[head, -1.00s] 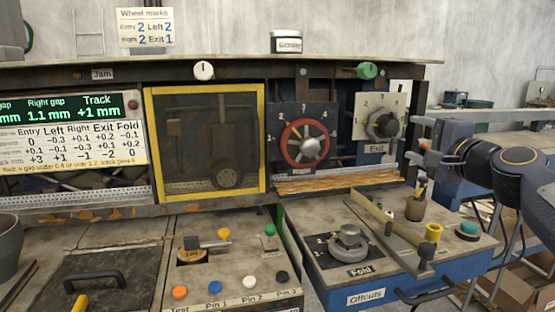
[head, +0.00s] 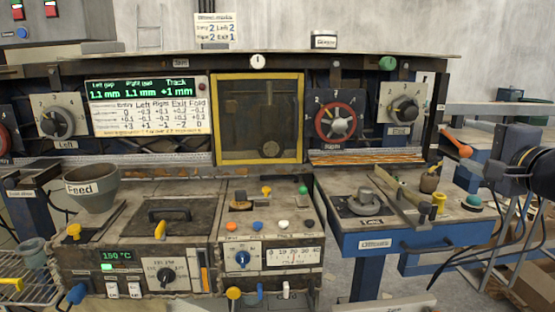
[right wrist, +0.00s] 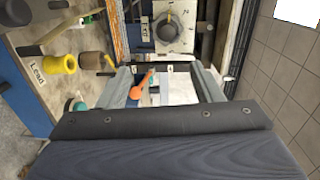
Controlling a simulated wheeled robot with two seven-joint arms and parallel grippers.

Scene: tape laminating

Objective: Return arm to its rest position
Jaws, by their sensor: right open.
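My right gripper (head: 487,168) is at the right edge of the head view, to the right of the machine and above the side table's right end. In the right wrist view its two fingers (right wrist: 166,82) stand apart with nothing held between them. An orange-handled lever (head: 455,146) is near its tip; the lever also shows in the right wrist view (right wrist: 141,85), seen through the gap between the fingers. The Exit dial (head: 403,109) is on the panel to the left of the gripper, apart from it. My left gripper is in neither view.
The Feed pot (head: 91,190) stands at left. Beyond the table's right end are metal stands and boxes.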

